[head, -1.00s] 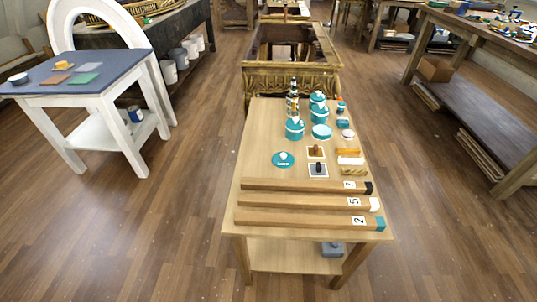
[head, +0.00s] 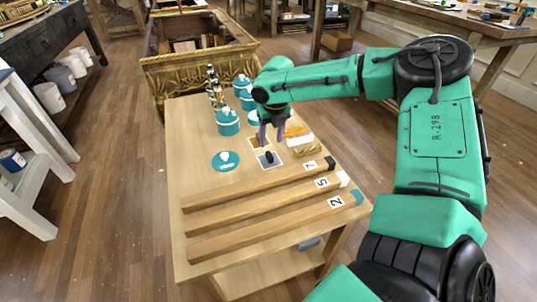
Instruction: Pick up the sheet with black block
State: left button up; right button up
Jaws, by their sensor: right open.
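The small grey sheet with a white border (head: 262,164) lies flat on the wooden table, with a black block (head: 269,157) standing on it. A second sheet, with an orange-brown look (head: 256,143), lies just behind it, partly covered by my gripper. My right gripper (head: 271,140) points down from the green arm, with its fingers just above and behind the black block. It is open, and I see nothing held in it. Whether the fingertips touch the block is too small to tell. My left gripper is out of view.
Three wooden bars (head: 255,208), labelled 7, 5 and 2, lie across the table's front. A teal lid (head: 226,162) lies left of the sheet; teal jars (head: 228,122) and bottles stand behind. Gold and white pieces (head: 303,141) lie right.

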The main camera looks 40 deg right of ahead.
aim_at(269, 154)
jog(key=f, duration=0.2)
jog(key=w+f, duration=0.1)
jog(key=f, duration=0.4)
jog(key=shift+w+d+b, duration=0.15)
jog(key=shift+d+b, duration=0.15)
jog(key=shift+b, duration=0.05)
jog(key=shift+w+f, duration=0.1)
jog(key=shift+w, duration=0.05)
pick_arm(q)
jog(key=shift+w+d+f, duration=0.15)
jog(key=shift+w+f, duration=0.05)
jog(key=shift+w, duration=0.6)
pick_arm(e)
grip_shut()
jog(key=shift+r, duration=0.2)
pick_arm(q)
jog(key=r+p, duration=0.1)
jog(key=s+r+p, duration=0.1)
jog(key=p, duration=0.1)
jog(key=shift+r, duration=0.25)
pick_arm(e)
notch_tip(269, 154, up, 20)
jog(key=shift+f, duration=0.15)
